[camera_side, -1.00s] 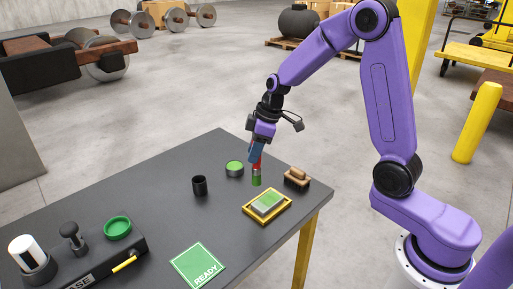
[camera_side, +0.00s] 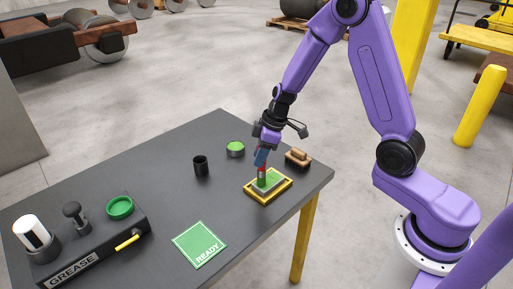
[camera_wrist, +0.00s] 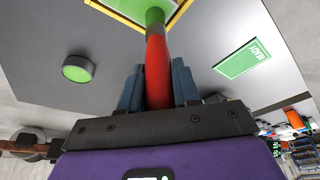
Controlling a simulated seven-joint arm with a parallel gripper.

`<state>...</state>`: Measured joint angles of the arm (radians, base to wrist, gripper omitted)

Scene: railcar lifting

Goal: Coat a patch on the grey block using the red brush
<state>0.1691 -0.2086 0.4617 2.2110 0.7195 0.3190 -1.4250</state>
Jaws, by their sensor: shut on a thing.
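My gripper (camera_side: 261,158) is shut on the red brush (camera_side: 262,171) and holds it nearly upright, bristles down. In the wrist view the red handle (camera_wrist: 157,75) runs between the blue-grey fingers to the green tip (camera_wrist: 154,17). Whether the tip presses on the block or hovers just above it is hard to tell.
A round tin with a green top (camera_side: 236,149) and a black cup (camera_side: 201,165) stand left of the tray. A wooden-handled brush (camera_side: 298,158) lies behind right. A green READY mat (camera_side: 198,243) is front left. A GREASE rack (camera_side: 95,255) stands far left.

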